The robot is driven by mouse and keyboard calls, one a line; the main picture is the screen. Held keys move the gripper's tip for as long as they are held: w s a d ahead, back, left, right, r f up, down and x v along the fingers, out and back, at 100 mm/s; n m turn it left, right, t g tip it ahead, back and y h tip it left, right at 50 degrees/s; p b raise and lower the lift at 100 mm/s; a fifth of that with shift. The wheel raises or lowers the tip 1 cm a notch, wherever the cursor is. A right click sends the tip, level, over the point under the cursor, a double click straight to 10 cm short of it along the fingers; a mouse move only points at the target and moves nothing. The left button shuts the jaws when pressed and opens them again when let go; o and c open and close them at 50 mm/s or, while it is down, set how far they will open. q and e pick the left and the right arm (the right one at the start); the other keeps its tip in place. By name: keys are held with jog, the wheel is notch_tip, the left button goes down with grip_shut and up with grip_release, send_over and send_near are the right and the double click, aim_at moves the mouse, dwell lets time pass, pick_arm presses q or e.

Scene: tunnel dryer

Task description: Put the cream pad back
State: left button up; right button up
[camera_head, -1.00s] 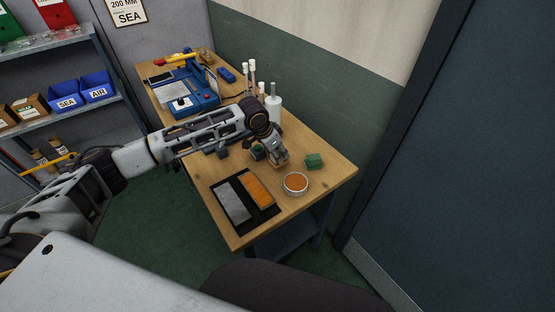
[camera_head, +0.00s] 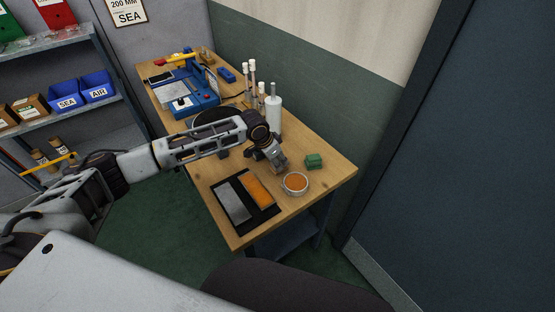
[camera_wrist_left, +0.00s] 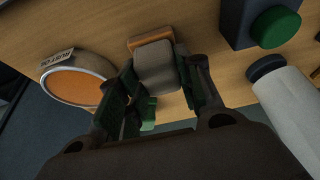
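The cream pad (camera_wrist_left: 157,68) shows in the left wrist view as a pale rounded block between the two fingers, with a tan-orange part (camera_wrist_left: 150,39) at its far edge. My left gripper (camera_wrist_left: 158,82) has a finger against each side of it and looks shut on it. In the head view my left gripper (camera_head: 277,165) is low over the wooden table, just behind the round dish; the pad is mostly hidden there. Whether the pad touches the table cannot be told. My right gripper is not in view.
A black tray (camera_head: 247,219) with a grey and an orange strip lies in front. A white bottle (camera_head: 273,115) stands behind. The table's right corner is clear.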

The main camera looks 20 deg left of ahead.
pick_arm(q)
jog(key=o, duration=0.4)
jog(key=shift+r, duration=0.1)
jog(key=v, duration=1.2)
dwell(0.9)
